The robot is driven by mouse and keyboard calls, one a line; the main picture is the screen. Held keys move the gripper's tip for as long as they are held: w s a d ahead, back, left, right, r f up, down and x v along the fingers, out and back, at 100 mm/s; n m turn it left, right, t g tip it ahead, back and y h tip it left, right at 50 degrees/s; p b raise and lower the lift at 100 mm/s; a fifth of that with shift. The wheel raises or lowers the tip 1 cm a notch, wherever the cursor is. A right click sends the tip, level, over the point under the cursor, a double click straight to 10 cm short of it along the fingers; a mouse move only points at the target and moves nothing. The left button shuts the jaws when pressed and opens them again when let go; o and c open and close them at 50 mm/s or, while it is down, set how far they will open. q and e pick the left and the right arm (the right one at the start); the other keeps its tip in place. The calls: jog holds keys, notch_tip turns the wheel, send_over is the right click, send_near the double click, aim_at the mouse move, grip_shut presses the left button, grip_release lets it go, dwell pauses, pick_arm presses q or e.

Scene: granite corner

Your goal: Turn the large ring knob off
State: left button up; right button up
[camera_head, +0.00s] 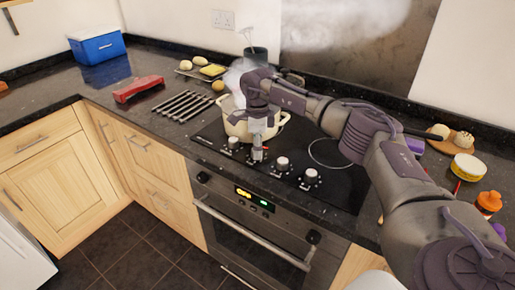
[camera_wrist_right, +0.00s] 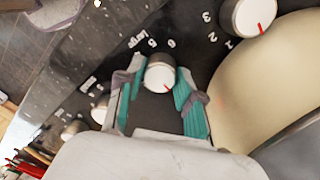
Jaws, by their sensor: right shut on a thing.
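A row of white hob knobs runs along the front of the black hob. My right gripper (camera_head: 258,152) points down at the second knob from the left in the head view. In the right wrist view that white knob (camera_wrist_right: 159,74) sits between the teal-padded fingers of my right gripper (camera_wrist_right: 160,88), which are shut on it. Its red mark points to the lower right. Numbers 5 and 6 and a word that seems to read "Large" are printed beside it. In the head view the fingers mostly hide the knob. My left gripper is out of view.
A cream pot (camera_head: 240,130) steams on the hob close behind the gripper. Other knobs stand to the right (camera_head: 282,163), (camera_head: 311,176).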

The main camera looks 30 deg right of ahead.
jog(key=shift+w+r, duration=0.1)
jog(key=shift+r, duration=0.05)
jog(key=o, duration=1.2)
jog(key=shift+c, duration=0.2)
notch_tip(320, 180, up, 12)
jog(key=shift+w+d, duration=0.15)
jog(key=shift+d, duration=0.05)
jog(key=shift+a, duration=0.1)
